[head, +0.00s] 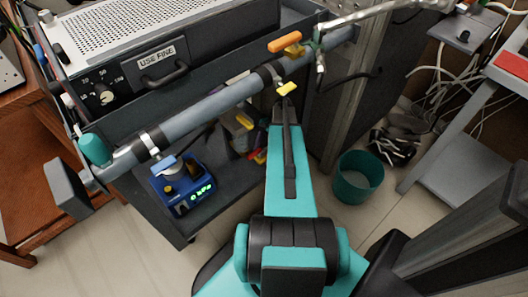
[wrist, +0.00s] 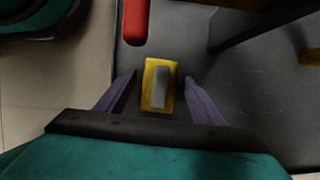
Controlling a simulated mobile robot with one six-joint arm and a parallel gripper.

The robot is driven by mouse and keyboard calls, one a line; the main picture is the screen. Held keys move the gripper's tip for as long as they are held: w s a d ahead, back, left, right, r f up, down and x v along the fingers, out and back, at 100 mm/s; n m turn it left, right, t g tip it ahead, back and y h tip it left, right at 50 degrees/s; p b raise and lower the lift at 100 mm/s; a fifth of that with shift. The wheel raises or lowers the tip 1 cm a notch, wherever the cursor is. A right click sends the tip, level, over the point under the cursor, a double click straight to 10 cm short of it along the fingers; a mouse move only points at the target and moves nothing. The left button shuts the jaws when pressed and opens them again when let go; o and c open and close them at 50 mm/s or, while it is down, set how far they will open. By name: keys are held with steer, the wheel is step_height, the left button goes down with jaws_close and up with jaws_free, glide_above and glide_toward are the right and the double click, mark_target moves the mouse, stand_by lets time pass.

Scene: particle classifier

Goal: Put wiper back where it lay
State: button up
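A small yellow block with a grey strip along its top, which I take for the wiper, lies in the middle of the wrist view (wrist: 147,98). My gripper (wrist: 160,78) has its two purple fingers spread on either side of it. A gap shows between the block and each finger. I cannot tell how far below the fingertips the block is. In the head view my teal arm reaches forward to the cart, and the fingers cannot be made out there.
A red rounded piece (wrist: 135,22) is just beyond the block. The head view shows a grey pipe (head: 215,103) across the cart, a blue pressure gauge (head: 182,184) on the lower shelf at left, and a teal bin (head: 358,181) on the floor at right.

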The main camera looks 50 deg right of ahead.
mark_target(264, 150)
steer(key=shift+b, duration=0.7)
steer(key=p+v, duration=0.2)
steer(key=v, duration=0.3)
steer(key=shift+r+p, duration=0.35)
steer(key=shift+p, duration=0.05)
steer(key=shift+v, duration=1)
steer(key=shift+p, duration=0.35)
